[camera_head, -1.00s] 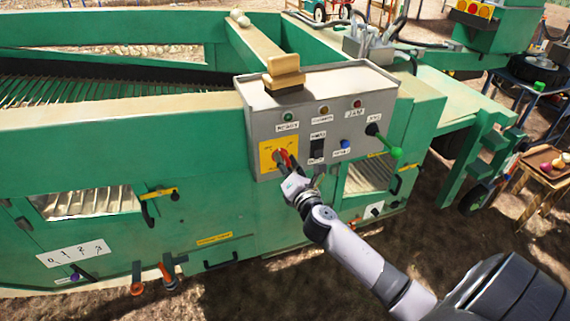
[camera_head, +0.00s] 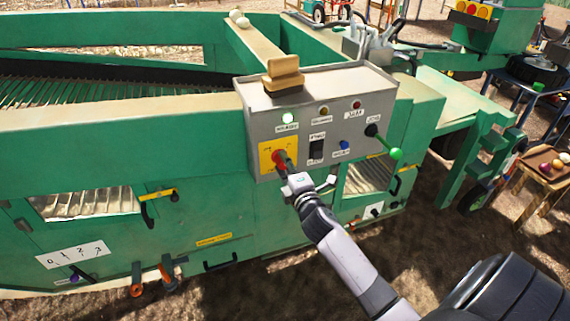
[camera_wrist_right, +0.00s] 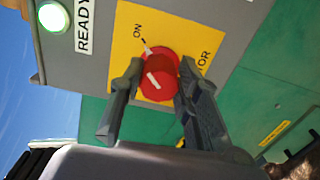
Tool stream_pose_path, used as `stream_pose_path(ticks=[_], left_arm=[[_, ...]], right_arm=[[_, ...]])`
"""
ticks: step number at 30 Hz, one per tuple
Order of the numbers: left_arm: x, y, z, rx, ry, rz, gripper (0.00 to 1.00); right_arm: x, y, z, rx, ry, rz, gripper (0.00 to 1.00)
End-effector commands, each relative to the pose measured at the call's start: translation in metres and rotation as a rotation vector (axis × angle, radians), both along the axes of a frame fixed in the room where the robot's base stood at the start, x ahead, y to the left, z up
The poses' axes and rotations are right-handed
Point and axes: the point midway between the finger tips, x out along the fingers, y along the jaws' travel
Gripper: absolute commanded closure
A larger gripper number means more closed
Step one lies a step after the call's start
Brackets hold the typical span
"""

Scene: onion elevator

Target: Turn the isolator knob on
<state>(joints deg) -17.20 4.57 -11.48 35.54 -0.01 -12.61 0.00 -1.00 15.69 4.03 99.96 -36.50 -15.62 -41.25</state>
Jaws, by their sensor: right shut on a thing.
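The red isolator knob (camera_head: 281,158) sits on a yellow plate (camera_head: 267,148) on the front of the grey control box. In the right wrist view the knob (camera_wrist_right: 158,79) has white marks, one lying close to the printed word ON on the plate (camera_wrist_right: 126,50). My right gripper (camera_head: 291,170) is at the knob, with a finger on each side of it in the wrist view (camera_wrist_right: 158,82), shut on it. The READY lamp (camera_head: 288,118) glows bright green; it also shows lit in the wrist view (camera_wrist_right: 53,17). My left gripper is not in view.
The grey control box (camera_head: 215,95) carries a black switch (camera_head: 317,149), a blue button (camera_head: 345,145) and a green-tipped lever (camera_head: 396,154) right of the knob.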

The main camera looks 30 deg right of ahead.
Motion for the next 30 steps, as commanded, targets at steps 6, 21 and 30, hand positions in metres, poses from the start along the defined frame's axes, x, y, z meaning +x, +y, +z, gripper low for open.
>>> stream_pose_path(ticks=[6, 21, 30], left_arm=[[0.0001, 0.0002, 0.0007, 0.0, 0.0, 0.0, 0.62], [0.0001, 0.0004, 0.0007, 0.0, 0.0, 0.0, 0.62], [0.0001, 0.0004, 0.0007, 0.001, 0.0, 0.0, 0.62]], right_arm=[[0.0001, -0.001, 0.0001, 0.05, -0.012, -0.002, 0.97], [0.0, -0.001, -0.0001, 0.062, -0.015, -0.003, 0.68], [0.0, -0.0004, -0.0002, 0.06, -0.015, -0.001, 0.49]])
